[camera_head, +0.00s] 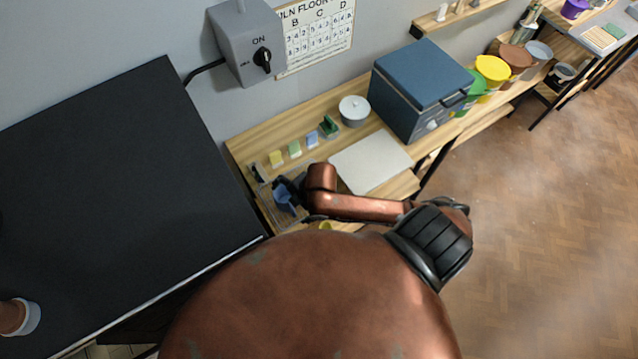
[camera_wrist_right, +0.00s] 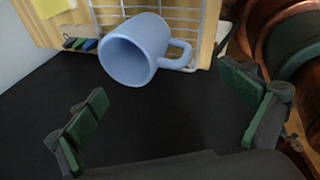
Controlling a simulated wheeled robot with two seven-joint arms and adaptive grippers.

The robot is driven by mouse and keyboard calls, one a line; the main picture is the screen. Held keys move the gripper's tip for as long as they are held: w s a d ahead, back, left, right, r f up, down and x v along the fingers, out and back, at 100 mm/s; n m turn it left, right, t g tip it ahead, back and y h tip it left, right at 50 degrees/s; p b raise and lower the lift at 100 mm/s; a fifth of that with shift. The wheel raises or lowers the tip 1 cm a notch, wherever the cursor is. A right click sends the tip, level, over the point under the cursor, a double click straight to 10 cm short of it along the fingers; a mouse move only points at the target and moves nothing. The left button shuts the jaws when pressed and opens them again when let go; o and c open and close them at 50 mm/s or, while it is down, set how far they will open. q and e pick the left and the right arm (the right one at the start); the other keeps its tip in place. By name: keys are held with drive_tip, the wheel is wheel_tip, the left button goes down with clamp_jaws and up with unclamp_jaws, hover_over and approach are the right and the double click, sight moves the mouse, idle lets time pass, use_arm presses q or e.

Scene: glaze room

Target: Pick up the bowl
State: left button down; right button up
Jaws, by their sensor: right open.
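I cannot make out a clear bowl. In the head view a pale round rim with brown inside (camera_head: 22,317) is cut off at the lower left edge; I cannot tell what it is. My right gripper (camera_head: 288,190) is over the left end of the wooden bench, partly hidden by my arm. It shows in the wrist view (camera_wrist_right: 162,88) with its green-padded fingers wide apart and nothing between them. A light blue mug (camera_wrist_right: 138,52) is beyond the fingertips, mouth toward the camera, handle at right. It shows small and blue in the head view (camera_head: 284,198). My left gripper is not seen.
A wire rack (camera_wrist_right: 185,17) is behind the mug. The wooden bench (camera_head: 245,146) holds small coloured blocks, a lidded grey pot (camera_head: 354,110), a pale board (camera_head: 370,160) and a blue box (camera_head: 420,75). A large black surface (camera_head: 120,190) fills the left. Several coloured buckets stand far right.

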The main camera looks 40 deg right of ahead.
drive_tip(key=n, duration=0.1)
drive_tip(key=d+n, duration=0.1)
drive_tip(key=n, duration=0.1)
drive_tip(key=shift+w+g, duration=0.3)
drive_tip(key=shift+w, duration=0.1)
drive_tip(key=d+n+g+h, duration=0.2)
drive_tip(key=d+n+h, duration=0.1)
drive_tip(key=d+n, duration=0.85)
drive_tip(key=shift+m, duration=0.95)
drive_tip(key=f, duration=0.1)
drive_tip(key=w+d+f+p, duration=0.1)
drive_tip(key=f, duration=0.1)
drive_tip(key=w+d+f, duration=0.1)
drive_tip(key=f, duration=0.1)
drive_tip(key=shift+p, duration=0.4)
drive_tip(key=shift+w+d+f, duration=0.1)
drive_tip(key=shift+w+f, duration=0.05)
drive_tip(key=shift+f, duration=0.45)
drive_tip(key=shift+c, duration=0.3)
drive_tip(key=c, duration=1.4)
